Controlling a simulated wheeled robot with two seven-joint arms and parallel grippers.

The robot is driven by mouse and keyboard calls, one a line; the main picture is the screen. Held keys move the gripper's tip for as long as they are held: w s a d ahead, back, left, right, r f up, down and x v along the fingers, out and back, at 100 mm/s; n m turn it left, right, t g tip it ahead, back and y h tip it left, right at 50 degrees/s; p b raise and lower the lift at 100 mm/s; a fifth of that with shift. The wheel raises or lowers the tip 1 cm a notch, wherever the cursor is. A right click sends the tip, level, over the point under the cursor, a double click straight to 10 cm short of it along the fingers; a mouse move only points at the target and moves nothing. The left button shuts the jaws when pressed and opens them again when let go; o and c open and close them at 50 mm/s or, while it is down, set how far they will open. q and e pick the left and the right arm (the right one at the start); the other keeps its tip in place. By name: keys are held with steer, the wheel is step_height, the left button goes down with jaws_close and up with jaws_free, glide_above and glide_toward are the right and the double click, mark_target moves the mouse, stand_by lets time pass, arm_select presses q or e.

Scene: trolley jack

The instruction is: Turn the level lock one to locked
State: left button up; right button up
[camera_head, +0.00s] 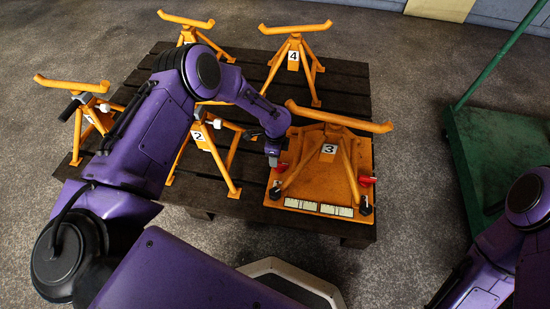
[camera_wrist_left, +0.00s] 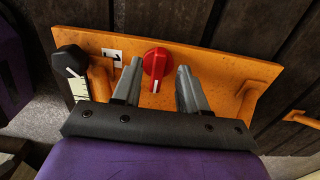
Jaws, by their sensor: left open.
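A red knob (camera_wrist_left: 156,62) with a white line sits on the orange base plate (camera_wrist_left: 215,65) in the left wrist view, its line pointing toward the bottom of the picture. A white label with a black mark (camera_wrist_left: 112,55) is left of it. My left gripper (camera_wrist_left: 158,74) is open, with one finger on each side of the knob; I cannot tell if they touch it. In the head view the left gripper (camera_head: 274,155) is at the left side of the plate under stand 3 (camera_head: 328,150) and hides much of this knob. My right gripper is out of view.
Another red knob (camera_head: 367,181) is at the plate's right side. A black-topped part with a scale (camera_wrist_left: 72,65) stands left of the knob. Other orange stands (camera_head: 294,55) share the dark wooden pallet (camera_head: 345,80). A green trolley (camera_head: 500,150) is at the right.

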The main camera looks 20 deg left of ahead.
arm_select(q)
step_height(320, 180, up, 8)
steer(key=p, duration=0.2)
steer(key=shift+f, duration=0.25)
